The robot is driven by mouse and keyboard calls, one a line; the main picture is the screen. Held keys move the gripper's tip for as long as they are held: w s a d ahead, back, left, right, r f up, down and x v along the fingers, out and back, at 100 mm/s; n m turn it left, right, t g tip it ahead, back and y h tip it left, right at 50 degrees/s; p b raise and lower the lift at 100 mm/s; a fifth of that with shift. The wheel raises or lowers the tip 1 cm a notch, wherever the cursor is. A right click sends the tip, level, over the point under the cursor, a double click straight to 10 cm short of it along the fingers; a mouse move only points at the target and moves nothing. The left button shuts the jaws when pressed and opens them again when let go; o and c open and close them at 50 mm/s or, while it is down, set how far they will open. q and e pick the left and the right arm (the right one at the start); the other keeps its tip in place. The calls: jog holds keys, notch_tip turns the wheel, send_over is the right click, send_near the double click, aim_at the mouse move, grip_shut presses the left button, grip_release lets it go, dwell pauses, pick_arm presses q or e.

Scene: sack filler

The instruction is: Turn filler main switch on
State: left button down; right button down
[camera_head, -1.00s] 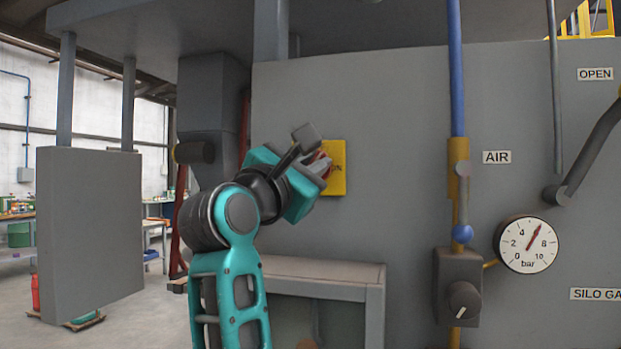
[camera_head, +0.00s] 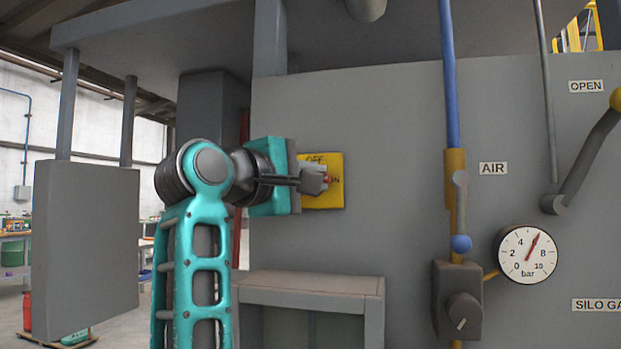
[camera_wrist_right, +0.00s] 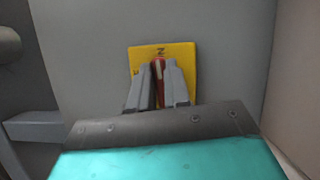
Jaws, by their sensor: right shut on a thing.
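The main switch is a yellow plate (camera_head: 324,199) with OFF at its top and ON at its right, on the grey machine wall. It also shows in the right wrist view (camera_wrist_right: 184,54). Its red handle (camera_wrist_right: 158,72) lies between my right gripper's fingers (camera_wrist_right: 160,66), which are shut on it. In the wrist view the handle points up at a turned letter of the ON mark. My left gripper is out of view.
A grey bench (camera_head: 310,283) stands below the switch. To the right are a blue and yellow air pipe (camera_head: 449,90), a knob box (camera_head: 457,300) and a pressure gauge (camera_head: 527,255). A grey panel (camera_head: 85,240) hangs at left. Wall around the switch is clear.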

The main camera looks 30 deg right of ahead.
jog(key=shift+f+m, duration=0.1)
jog(key=shift+m, duration=0.5)
jog(key=c, duration=1.1)
grip_release()
jog(key=v, duration=1.3)
jog(key=shift+r, duration=0.25)
